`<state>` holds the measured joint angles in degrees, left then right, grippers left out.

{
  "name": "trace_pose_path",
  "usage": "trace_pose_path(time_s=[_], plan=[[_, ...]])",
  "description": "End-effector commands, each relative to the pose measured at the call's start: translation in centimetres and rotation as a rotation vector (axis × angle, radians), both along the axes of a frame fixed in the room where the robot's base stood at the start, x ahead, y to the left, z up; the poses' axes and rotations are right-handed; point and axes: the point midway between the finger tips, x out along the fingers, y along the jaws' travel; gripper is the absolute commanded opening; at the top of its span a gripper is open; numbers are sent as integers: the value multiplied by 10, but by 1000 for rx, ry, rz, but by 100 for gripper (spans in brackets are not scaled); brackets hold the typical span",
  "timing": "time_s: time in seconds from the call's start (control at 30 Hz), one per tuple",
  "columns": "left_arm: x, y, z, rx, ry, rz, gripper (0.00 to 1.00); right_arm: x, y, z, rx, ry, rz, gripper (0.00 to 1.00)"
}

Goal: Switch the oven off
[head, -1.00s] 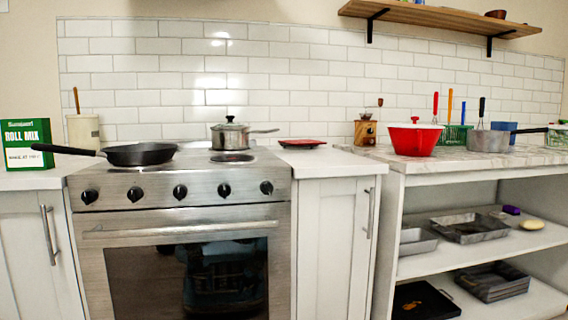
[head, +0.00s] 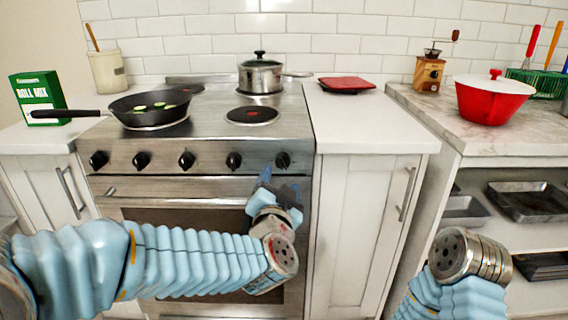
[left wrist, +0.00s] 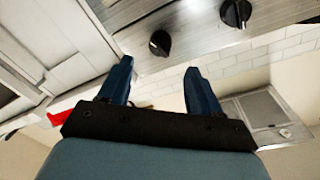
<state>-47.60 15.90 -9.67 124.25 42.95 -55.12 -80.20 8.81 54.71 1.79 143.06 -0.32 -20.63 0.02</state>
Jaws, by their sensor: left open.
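The oven (head: 200,185) is a stainless steel range with a dark-windowed door and several black knobs along its front. The rightmost knob (head: 283,160) is just above and right of my left gripper (head: 268,180). In the left wrist view, my left gripper (left wrist: 158,67) is open and empty. A black knob (left wrist: 160,43) appears between and just beyond its fingertips, apart from them. Another knob (left wrist: 236,13) shows at the upper right. I cannot tell what settings the knobs are at. My right arm shows at the lower right in the head view, but its gripper is not visible.
A black frying pan (head: 150,107) with green slices sits on the left of the cooktop, its handle pointing left. A lidded pot (head: 260,75) stands at the back. The white counter (head: 350,125) right of the oven is mostly clear. A red pot (head: 485,103) is on the marble counter.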

Motion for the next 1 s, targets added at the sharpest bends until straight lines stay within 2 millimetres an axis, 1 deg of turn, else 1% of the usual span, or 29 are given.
trace_pose_path(time_s=[0.03, 0.1, 0.2, 0.3, 0.4, 0.5, 0.73, 0.77, 1.0], plan=[[13, -1, 0, 1, 1, 3, 64, 0, 0, 2, 0, 0, 0, 65], [29, -2, 0, 1, 2, 3, 64, 0, 0, 3, 0, 0, 0, 65], [48, -3, 0, 1, 2, 1, 64, 0, 0, 5, 0, 0, 0, 65], [62, -5, 0, 1, 1, 1, 64, 0, 0, 7, 1, -1, 1, 65], [71, -5, 0, 0, 1, 0, 64, 0, 0, 7, 1, -1, 1, 65], [75, -6, 0, 0, 1, -1, 64, 0, 0, 7, 1, -1, 1, 65], [75, -6, 0, 0, 1, -2, 64, 0, 0, 7, 1, -1, 1, 65], [75, -6, 0, 0, 1, -2, 62, 0, 0, 7, 1, -1, 1, 65], [75, -6, 0, 0, 1, -2, 26, 0, 0, 7, 1, -1, 1, 65]])
